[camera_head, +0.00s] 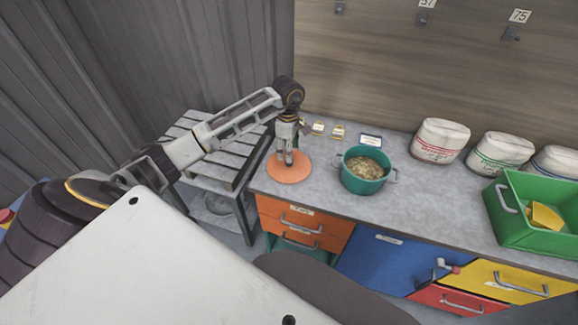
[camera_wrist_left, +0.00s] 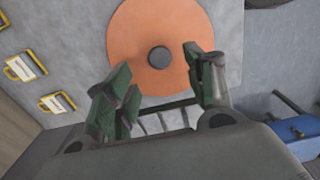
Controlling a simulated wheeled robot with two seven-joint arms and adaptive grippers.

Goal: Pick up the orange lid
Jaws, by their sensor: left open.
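The orange lid (camera_head: 290,170) is a flat round disc lying on the left end of the grey counter. In the left wrist view the lid (camera_wrist_left: 135,40) shows a dark round knob (camera_wrist_left: 159,57) at its middle. My left gripper (camera_head: 286,161) is over the lid, pointing down. In the left wrist view my left gripper (camera_wrist_left: 165,85) is open, with its fingers apart and nothing between them; the knob lies just beyond the gap. I cannot tell the exact height above the lid. My right gripper is not in view.
A green pot (camera_head: 362,183) of brownish contents stands right of the lid. White sacks (camera_head: 440,140) line the back, and a green crate (camera_head: 520,235) with a yellow scoop (camera_head: 545,217) sits at the right. Small yellow-framed tags (camera_head: 318,128) lie behind. A slatted rack (camera_head: 205,140) stands left.

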